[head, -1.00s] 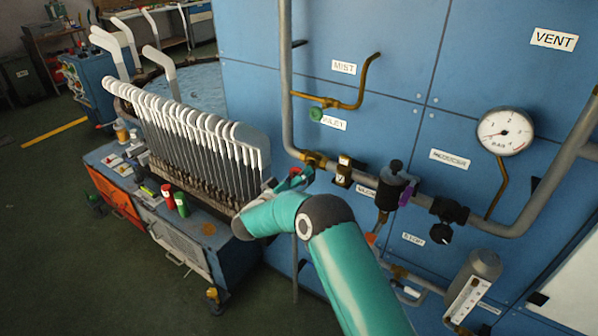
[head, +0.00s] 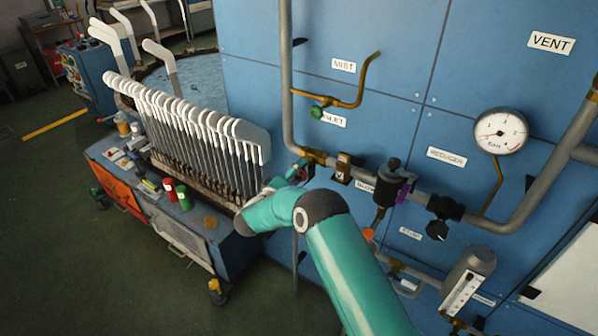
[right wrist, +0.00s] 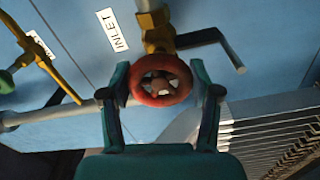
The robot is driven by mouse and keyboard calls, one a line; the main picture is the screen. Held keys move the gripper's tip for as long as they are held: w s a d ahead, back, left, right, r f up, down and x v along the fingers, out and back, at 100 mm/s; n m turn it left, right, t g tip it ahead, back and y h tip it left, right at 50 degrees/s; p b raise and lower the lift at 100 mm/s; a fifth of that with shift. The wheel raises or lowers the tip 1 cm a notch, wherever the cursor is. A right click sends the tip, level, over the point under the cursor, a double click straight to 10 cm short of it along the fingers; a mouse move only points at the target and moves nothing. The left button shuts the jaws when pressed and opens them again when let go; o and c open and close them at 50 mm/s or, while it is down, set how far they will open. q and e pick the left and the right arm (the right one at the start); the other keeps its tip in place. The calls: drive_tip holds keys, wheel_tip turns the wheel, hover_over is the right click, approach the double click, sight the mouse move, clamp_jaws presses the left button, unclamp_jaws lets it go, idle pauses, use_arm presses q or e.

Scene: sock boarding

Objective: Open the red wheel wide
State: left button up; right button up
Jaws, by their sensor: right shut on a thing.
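The red wheel (right wrist: 160,65) is a small round handwheel with spokes on a brass valve (right wrist: 158,35), below the INLET label (right wrist: 113,30) in the right wrist view. My right gripper (right wrist: 160,80) has one teal finger on each side of the wheel and is shut on its rim. In the head view my right gripper (head: 298,173) is at the lower end of the grey pipe's vertical run, and it mostly hides the wheel. My left gripper is not in view.
A cart (head: 180,235) with a row of white sock forms (head: 190,115) stands close to the left of my right gripper. The floor at left is clear.

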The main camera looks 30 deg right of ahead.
drive_tip(key=shift+s+a+f, duration=0.1)
drive_tip(key=shift+f, duration=0.35)
drive_tip(key=o, duration=1.1)
drive_tip(key=shift+o, duration=0.3)
drive_tip(key=shift+r, duration=0.25)
drive_tip(key=v, duration=1.2)
drive_tip(key=shift+f, duration=0.1)
